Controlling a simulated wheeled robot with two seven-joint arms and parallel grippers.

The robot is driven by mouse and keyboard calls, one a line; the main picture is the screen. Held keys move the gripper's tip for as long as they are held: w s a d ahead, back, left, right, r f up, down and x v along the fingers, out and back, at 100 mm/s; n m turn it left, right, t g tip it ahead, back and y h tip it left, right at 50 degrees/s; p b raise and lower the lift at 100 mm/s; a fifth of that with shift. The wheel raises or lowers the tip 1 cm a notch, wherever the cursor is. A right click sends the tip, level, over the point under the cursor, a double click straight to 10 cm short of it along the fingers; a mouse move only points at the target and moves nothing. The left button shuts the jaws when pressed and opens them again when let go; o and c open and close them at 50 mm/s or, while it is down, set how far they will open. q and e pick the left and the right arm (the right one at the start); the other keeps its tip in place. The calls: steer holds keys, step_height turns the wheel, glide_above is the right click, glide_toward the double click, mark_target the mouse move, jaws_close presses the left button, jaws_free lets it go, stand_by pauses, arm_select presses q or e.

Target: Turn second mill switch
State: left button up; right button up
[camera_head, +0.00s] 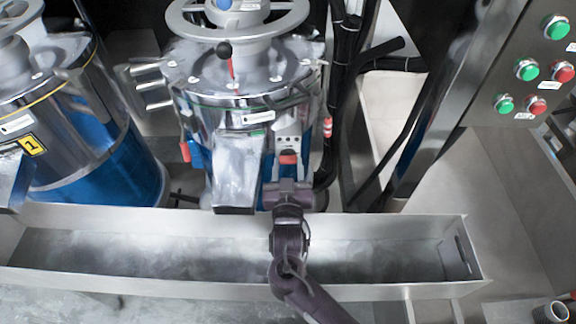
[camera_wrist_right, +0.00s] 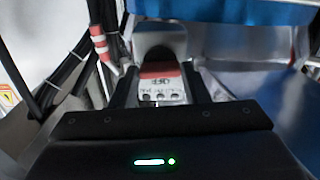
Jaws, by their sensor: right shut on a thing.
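The second mill (camera_head: 250,108) is the steel and blue machine at top centre in the head view. Its switch (camera_head: 288,157) is a small red and white part on the mill's front, right of the steel chute. In the right wrist view the switch (camera_wrist_right: 161,82) shows a red band with "OFF" lettering and sits between my fingers. My right gripper (camera_head: 288,178) has reached up to the switch from below and is shut on it; in the wrist view the gripper (camera_wrist_right: 161,95) has a finger on each side. My left gripper is not in view.
A steel trough (camera_head: 120,250) runs across below the mills, under my right arm. Another mill (camera_head: 90,150) labelled 1 stands left. A panel with green and red buttons (camera_head: 526,70) is at the upper right. Black hoses (camera_head: 345,100) run beside the second mill.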

steer(key=n+p, duration=0.3)
steer(key=n, duration=0.1)
steer(key=shift+r, duration=0.15)
steer(key=n+p, duration=0.2)
steer(key=n, duration=0.2)
steer(key=shift+n+p, duration=0.3)
steer(key=n+p, duration=0.2)
steer(key=n, duration=0.2)
steer(key=shift+n, duration=0.3)
steer(key=shift+n+p, duration=0.8)
steer(key=shift+n, duration=1.1)
steer(key=shift+f, duration=0.2)
steer(key=o, duration=1)
steer(key=shift+s, duration=0.1)
